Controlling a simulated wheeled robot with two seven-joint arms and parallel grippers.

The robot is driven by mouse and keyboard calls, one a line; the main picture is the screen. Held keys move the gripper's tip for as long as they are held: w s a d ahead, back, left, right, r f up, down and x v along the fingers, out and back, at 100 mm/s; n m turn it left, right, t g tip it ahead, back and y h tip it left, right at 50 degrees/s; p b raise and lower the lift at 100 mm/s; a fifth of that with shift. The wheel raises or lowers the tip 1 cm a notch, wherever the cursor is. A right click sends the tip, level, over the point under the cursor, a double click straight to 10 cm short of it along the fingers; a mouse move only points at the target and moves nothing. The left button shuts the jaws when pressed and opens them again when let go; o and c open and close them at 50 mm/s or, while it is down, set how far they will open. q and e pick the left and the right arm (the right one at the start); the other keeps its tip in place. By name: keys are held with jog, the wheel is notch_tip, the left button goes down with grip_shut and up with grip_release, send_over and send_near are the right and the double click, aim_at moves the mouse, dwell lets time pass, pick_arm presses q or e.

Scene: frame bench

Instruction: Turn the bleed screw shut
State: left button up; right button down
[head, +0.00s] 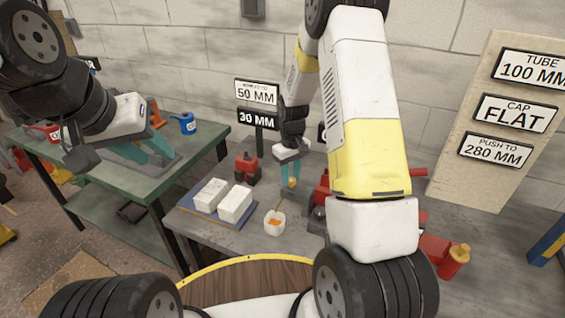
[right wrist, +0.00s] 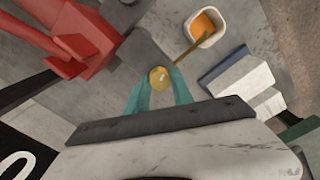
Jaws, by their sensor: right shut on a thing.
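The brass bleed screw (right wrist: 159,77) shows as a small round head in the right wrist view, between the teal fingers of my right gripper (right wrist: 160,92). The gripper is shut on it. In the head view my right gripper (head: 291,182) points down over the grey bench, left of a red tool, with the brass colour showing between its fingertips. What lies under the screw head is hidden. My left gripper (head: 158,153) is over the green bench at the left, its teal fingers apart and empty.
On the grey bench (head: 205,232) stand a white cup (head: 274,223) of orange stuff with a brush, two white blocks (head: 235,203) on a blue board, and a red fixture (head: 247,168). A red vise-like tool (head: 318,203) is partly behind my right arm. A sign board (head: 480,180) stands right.

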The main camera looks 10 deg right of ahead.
aim_at(291, 179)
jog(key=shift+m, duration=2)
jog(key=c, duration=1.1)
grip_release()
jog(key=shift+r, duration=3.9)
